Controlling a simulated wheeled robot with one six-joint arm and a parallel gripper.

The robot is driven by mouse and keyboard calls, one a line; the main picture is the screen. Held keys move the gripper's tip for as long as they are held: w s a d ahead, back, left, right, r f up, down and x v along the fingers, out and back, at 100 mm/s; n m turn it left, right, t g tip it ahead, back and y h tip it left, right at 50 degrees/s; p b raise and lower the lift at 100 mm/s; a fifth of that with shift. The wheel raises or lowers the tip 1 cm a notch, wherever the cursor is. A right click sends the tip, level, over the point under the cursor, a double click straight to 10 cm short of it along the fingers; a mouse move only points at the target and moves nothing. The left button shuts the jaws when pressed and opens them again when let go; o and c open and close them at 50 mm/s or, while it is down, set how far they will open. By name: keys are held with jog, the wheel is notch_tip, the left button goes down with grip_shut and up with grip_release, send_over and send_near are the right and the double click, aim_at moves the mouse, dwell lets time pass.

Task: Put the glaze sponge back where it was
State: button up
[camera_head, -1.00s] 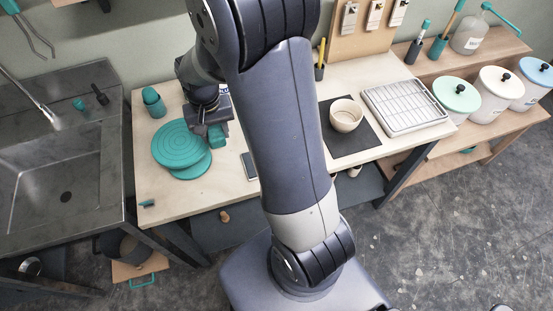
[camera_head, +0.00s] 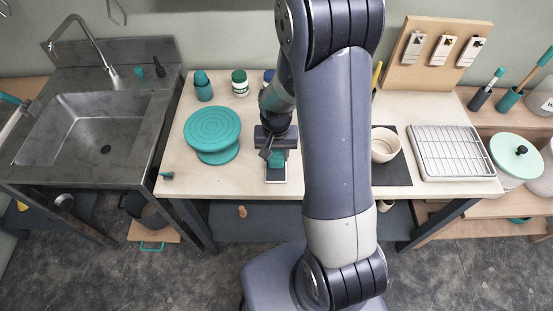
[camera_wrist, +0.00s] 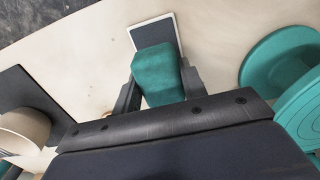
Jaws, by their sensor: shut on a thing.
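The teal glaze sponge (camera_wrist: 158,73) is a rounded block between the two fingers of my gripper (camera_wrist: 160,92) in the wrist view. In the head view my gripper (camera_head: 277,152) points down at the table, with the sponge (camera_head: 276,158) at its tips. A small dark grey slab with a pale rim (camera_wrist: 157,33) lies on the table just beyond the sponge in the wrist view. It also shows below the gripper in the head view (camera_head: 278,174). The sponge hides part of the slab; I cannot tell whether they touch.
A teal round turntable (camera_head: 213,126) stands left of my gripper. A beige bowl (camera_head: 385,145) on a dark mat (camera_head: 397,174) and a wire rack (camera_head: 450,153) are to the right. Teal bottle (camera_head: 203,87) and white jar (camera_head: 240,84) stand behind. The front table left of the slab is mostly bare.

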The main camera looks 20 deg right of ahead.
aim_at(276, 160)
jog(key=shift+f, duration=1.65)
jog(key=shift+f, duration=0.25)
jog(key=o, duration=1)
jog(key=shift+r, duration=0.1)
jog(key=shift+o, duration=0.2)
jog(key=shift+r, duration=0.15)
notch_tip(276, 160, up, 12)
jog(key=shift+r+b, duration=0.1)
jog(key=shift+b, duration=0.4)
